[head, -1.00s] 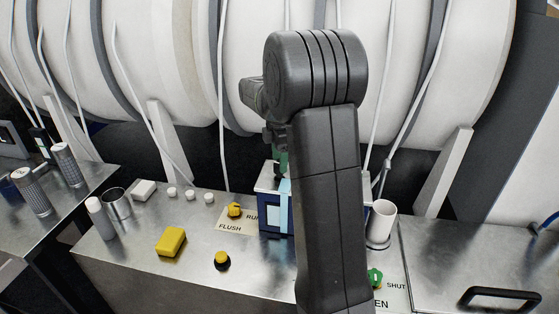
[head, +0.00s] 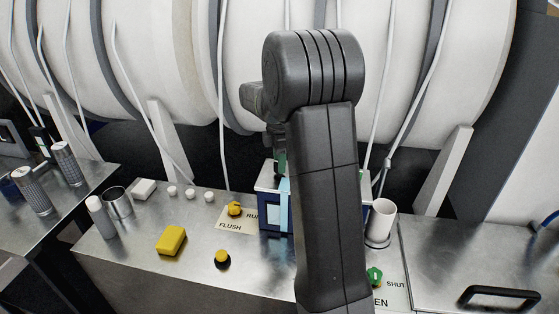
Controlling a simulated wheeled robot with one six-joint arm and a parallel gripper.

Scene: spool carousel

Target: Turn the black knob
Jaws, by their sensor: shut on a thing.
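My own arm stands upright in the middle of the head view and covers much of the scene. Only a small dark part of my gripper (head: 274,142) shows at the left of the arm, over a blue and white box (head: 276,213). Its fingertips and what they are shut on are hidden. A small green piece shows just below it; I cannot tell what it belongs to. No black knob can be made out; it may be behind my arm.
The steel bench carries a yellow knob (head: 234,208) by the FLUSH label, a yellow block (head: 171,240), a yellow button (head: 222,258), a green knob (head: 375,276) by SHUT, and a white cup (head: 381,222). Large white spools (head: 160,60) stand close behind.

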